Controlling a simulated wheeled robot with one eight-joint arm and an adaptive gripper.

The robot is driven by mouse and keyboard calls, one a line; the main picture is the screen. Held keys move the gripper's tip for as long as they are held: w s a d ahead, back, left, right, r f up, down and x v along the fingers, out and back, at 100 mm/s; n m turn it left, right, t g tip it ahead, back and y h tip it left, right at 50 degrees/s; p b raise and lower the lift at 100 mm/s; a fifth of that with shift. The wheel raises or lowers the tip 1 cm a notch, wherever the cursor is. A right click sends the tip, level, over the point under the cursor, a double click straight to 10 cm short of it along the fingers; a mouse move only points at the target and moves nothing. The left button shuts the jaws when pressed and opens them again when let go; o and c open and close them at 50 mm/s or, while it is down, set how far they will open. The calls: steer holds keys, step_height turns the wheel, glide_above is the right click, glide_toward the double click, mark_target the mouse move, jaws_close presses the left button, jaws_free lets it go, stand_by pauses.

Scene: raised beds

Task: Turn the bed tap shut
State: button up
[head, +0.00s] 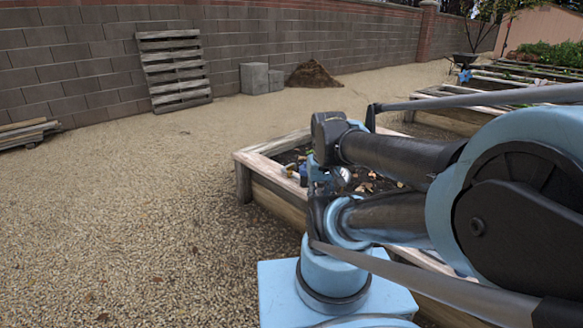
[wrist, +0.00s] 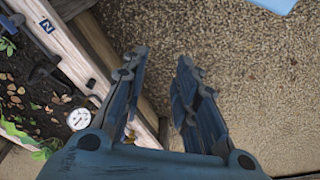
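My gripper (wrist: 160,62) is open in the wrist view, with nothing between its two dark blue fingers and gravel below them. Left of the fingers is the wooden edge of the raised bed (wrist: 85,58). A dark fitting (wrist: 46,72) lies against the inside of this edge; I cannot tell whether it is the bed tap or how it is turned. A round white gauge (wrist: 79,119) sits just left of the gripper's near part. In the head view my arm covers much of the raised bed (head: 275,196), and no tap can be made out.
A small blue plate marked N (wrist: 46,25) is on the bed's edge. Soil with dry leaves (wrist: 25,100) fills the bed. Open gravel (head: 130,220) lies left of it. A pallet (head: 174,68) leans on the block wall, near grey blocks (head: 255,78) and a soil heap (head: 313,74).

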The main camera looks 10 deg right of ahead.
steer(key=w+r+m, duration=0.3)
steer(key=w+r, duration=1)
steer(key=w, duration=0.3)
steer(key=m+g, duration=0.2)
steer(key=m, duration=0.6)
glide_above(290, 168)
step_height(290, 168, down, 23)
steer(key=f, duration=1.6)
steer(key=shift+w+f, duration=0.1)
steer(key=shift+w, duration=0.2)
